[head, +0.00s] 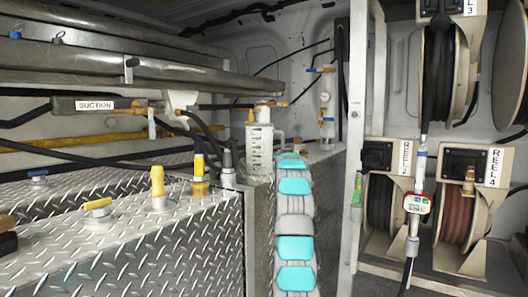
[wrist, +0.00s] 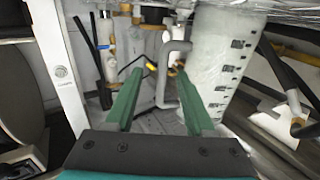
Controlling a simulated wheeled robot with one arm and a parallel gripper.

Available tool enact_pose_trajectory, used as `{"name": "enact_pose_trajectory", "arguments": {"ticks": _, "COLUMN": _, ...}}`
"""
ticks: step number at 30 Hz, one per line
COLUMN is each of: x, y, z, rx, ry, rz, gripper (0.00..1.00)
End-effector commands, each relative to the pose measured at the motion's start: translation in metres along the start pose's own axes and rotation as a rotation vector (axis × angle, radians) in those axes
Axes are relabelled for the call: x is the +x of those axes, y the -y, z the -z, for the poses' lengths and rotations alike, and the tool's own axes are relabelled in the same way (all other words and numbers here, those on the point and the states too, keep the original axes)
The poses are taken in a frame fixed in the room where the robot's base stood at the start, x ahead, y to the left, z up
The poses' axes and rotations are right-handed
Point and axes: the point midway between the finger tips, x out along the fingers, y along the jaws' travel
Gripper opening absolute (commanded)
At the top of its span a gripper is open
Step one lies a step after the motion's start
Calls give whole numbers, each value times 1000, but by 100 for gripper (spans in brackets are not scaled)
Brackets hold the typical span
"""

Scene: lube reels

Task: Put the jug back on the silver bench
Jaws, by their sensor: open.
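The jug (head: 259,150) is a tall translucent measuring jug with dark graduation marks and a pale top. It looks upright at the far end of the silver diamond-plate bench (head: 215,210); its base contact is unclear. In the wrist view the jug (wrist: 222,60) fills the upper right, with its grey handle at its left side. My gripper (wrist: 160,72) has two green fingers spread apart, with the handle showing between them. I cannot tell whether they touch it. In the head view my arm hides the fingers.
Yellow-handled valves (head: 157,182) stand on the near plate left of the jug. A suction pipe (head: 95,105) and hoses run behind. A blue-and-clear filter unit (head: 327,120) stands behind right. A white post (head: 362,150) and hose reels (head: 460,205) are on the right.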

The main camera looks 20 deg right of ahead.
Motion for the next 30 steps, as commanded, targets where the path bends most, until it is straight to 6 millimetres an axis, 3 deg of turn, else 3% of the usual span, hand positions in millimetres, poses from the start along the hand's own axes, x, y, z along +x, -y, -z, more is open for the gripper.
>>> {"name": "enact_pose_trajectory", "arguments": {"ticks": 30, "x": 54, "y": 5, "z": 11, "rx": -2, "ry": 3, "rz": 0, "gripper": 54}}
